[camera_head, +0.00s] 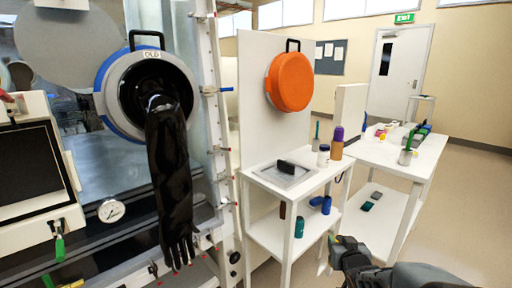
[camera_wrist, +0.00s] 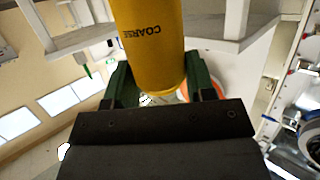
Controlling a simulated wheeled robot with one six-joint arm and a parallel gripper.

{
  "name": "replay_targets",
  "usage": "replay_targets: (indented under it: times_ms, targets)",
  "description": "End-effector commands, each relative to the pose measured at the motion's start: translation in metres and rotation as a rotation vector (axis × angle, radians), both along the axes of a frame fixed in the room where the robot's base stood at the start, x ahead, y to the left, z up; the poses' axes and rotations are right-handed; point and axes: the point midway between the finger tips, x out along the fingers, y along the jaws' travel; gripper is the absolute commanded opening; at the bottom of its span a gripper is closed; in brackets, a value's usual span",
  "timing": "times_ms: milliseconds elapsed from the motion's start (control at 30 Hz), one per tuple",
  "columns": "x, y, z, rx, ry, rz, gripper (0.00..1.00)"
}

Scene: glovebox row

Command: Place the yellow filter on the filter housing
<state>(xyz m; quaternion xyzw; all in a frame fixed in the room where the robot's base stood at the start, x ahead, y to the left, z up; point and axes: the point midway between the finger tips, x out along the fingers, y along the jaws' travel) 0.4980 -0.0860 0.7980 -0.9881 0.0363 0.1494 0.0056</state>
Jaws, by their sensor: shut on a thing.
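The yellow filter (camera_wrist: 150,45) is a cylinder printed "COARSE" and fills the upper middle of the wrist view. My gripper (camera_wrist: 160,82) is shut on it, with a green finger on each side. In the head view my gripper (camera_head: 346,246) is at the lower right, in front of the white shelf table; the filter is not clearly visible there. I cannot identify the filter housing with certainty in either view.
A white table (camera_head: 262,181) bears a grey plate with a black block, and bottles at its right. An orange round cover (camera_head: 290,82) hangs on the white panel behind. A black glove (camera_head: 172,175) hangs at left. Another white table (camera_head: 378,152) stands right, with floor beyond.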

Motion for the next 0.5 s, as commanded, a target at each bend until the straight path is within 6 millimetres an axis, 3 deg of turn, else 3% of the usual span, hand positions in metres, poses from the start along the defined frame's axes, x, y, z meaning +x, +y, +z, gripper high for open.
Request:
replay_targets:
  times_ms: [33,200,500]
  targets:
    - [0.003,0.003,0.012,0.002,0.005,-0.001,0.18]
    - [0.011,0.017,0.023,0.002,0.009,-0.011,0.18]
    - [0.007,0.051,0.022,0.0,0.01,-0.004,0.18]
